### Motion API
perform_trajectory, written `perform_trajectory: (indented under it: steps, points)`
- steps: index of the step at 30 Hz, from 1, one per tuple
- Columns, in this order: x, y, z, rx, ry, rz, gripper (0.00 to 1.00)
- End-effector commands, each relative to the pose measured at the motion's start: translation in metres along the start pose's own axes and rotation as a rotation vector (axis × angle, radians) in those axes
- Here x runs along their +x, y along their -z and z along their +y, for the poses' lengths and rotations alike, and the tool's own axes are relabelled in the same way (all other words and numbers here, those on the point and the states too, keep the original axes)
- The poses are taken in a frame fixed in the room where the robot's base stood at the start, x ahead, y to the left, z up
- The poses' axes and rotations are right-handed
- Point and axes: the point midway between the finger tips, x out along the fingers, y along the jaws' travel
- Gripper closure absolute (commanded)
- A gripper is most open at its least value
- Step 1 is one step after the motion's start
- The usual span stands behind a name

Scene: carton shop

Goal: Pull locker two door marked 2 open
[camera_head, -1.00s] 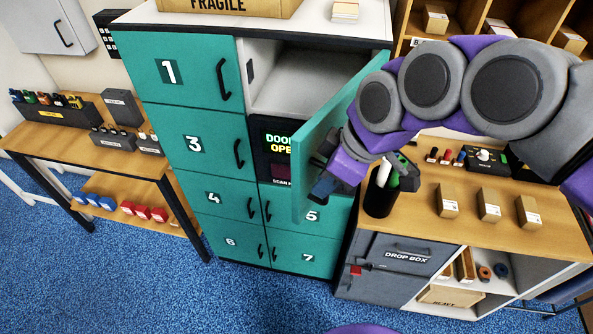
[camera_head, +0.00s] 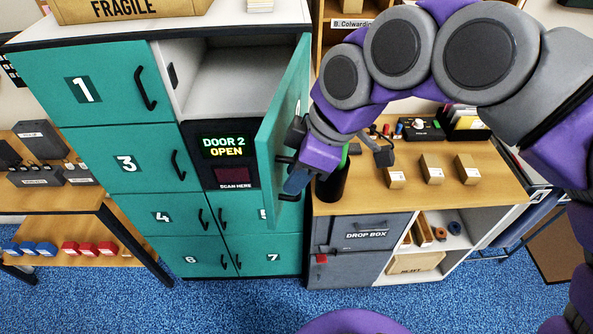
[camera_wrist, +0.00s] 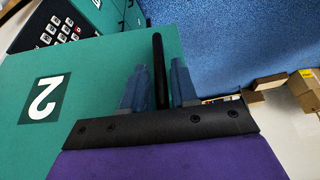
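The locker two door (camera_head: 283,110) is teal and stands swung open toward me, hinged on its right side. Its front faces right, and the white number 2 (camera_wrist: 43,97) shows in the wrist view. Its black bar handle (camera_wrist: 160,70) lies between the two blue fingers of my gripper (camera_wrist: 159,85), which look closed in on it. In the head view, my gripper (camera_head: 290,170) is at the lower part of the door's front. The compartment (camera_head: 236,80) behind the door is grey and looks empty. The panel (camera_head: 224,147) below reads DOOR 2 OPEN.
Teal doors, such as door 1 (camera_head: 95,85), are closed. A FRAGILE carton (camera_head: 130,8) sits on top of the locker. At right, a wooden counter (camera_head: 420,196) holds a black cup (camera_head: 331,180) and small cartons, close to my gripper. Blue floor (camera_head: 230,310) is clear in front.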

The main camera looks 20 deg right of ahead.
Motion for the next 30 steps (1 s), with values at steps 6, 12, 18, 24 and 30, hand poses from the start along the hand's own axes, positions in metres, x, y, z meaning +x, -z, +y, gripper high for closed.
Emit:
perform_trajectory:
  steps: [6, 12, 18, 24, 30]
  points:
    - [0.001, 0.000, 0.000, 0.000, 0.001, -0.001, 0.62]
    - [-0.003, 0.000, 0.000, 0.000, 0.001, 0.000, 0.62]
    - [-0.029, 0.001, 0.000, -0.001, -0.001, 0.001, 0.62]
    - [-0.067, 0.001, 0.001, 0.000, -0.001, 0.001, 0.62]
    - [-0.102, 0.001, 0.001, 0.001, 0.000, 0.000, 0.62]
